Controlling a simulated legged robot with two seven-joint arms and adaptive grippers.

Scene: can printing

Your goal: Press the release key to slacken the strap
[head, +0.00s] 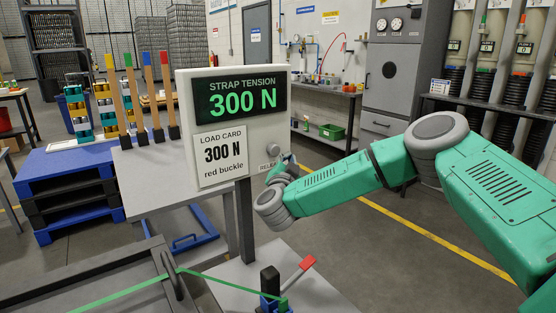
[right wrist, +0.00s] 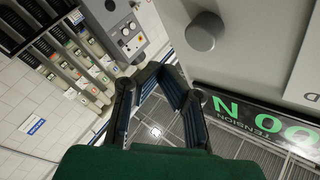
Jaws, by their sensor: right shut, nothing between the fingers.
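The tension panel (head: 186,95) is a pale upright box whose screen (head: 240,96) reads "STRAP TENSION 300 N". The release key (head: 273,150) is a grey round knob at its lower right, above a partly hidden "RELEASE" label. In the right wrist view the key (right wrist: 203,32) stands out from the panel face. My right gripper (right wrist: 165,68) is shut and empty, its fingertips close to the key; contact cannot be told. In the head view this gripper (head: 288,160) is mostly hidden by my wrist. The green strap (head: 120,292) runs to a buckle with a red lever (head: 307,263). My left gripper is out of view.
A load card (head: 220,158) on the panel reads "300 N red buckle". Coloured posts stand on a grey table (head: 165,187) behind it, and a blue pallet stack (head: 70,185) is at left. Open floor (head: 385,250) lies at right.

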